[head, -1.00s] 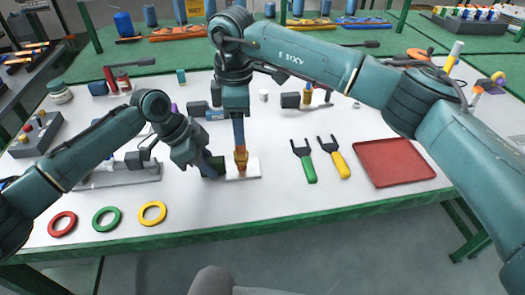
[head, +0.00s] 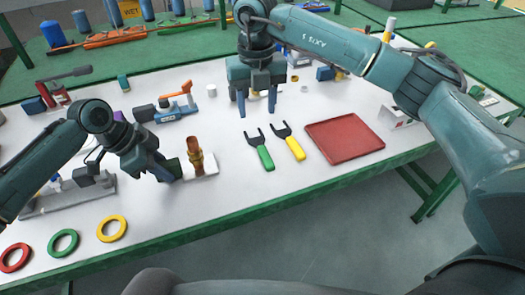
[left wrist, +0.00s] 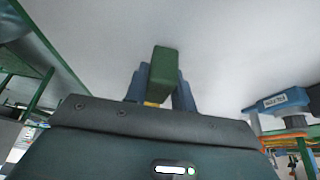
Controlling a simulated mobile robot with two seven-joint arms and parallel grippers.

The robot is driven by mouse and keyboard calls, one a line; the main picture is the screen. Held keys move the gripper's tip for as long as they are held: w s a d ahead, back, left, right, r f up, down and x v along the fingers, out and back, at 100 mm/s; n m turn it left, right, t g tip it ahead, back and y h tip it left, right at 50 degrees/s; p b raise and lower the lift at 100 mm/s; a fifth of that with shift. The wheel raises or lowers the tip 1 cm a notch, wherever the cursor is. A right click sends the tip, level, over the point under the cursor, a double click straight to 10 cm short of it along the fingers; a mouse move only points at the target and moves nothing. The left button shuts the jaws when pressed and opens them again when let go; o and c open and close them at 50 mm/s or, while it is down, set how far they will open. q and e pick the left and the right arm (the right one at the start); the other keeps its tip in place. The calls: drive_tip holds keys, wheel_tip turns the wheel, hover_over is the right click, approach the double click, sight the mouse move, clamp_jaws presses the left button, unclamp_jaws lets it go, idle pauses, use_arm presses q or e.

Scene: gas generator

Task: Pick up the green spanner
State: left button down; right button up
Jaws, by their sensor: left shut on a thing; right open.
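The green spanner (head: 265,157) lies on the white table, its forked dark head toward the back and its green handle toward the front. My right gripper (head: 257,108) is open and empty, fingers pointing down, behind the spanner's forked head and apart from it. My left gripper (head: 166,172) is shut on a dark green block (left wrist: 164,75), which shows between its fingers in the left wrist view. That gripper is at the left, beside the white base (head: 205,166), well away from the spanner.
A yellow-handled spanner (head: 293,147) lies just right of the green one. A red tray (head: 345,139) is further right. A copper-coloured part (head: 195,155) stands on the white base. Red, green and yellow rings (head: 112,229) lie at the front left. The table in front of the spanners is clear.

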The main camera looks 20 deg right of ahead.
sight(262, 147)
drive_tip(key=shift+n, duration=0.5)
drive_tip(key=f, duration=0.8)
drive_tip(key=d+f, duration=0.1)
drive_tip(key=f, duration=0.3)
drive_tip(key=shift+s, duration=0.1)
clamp_jaws()
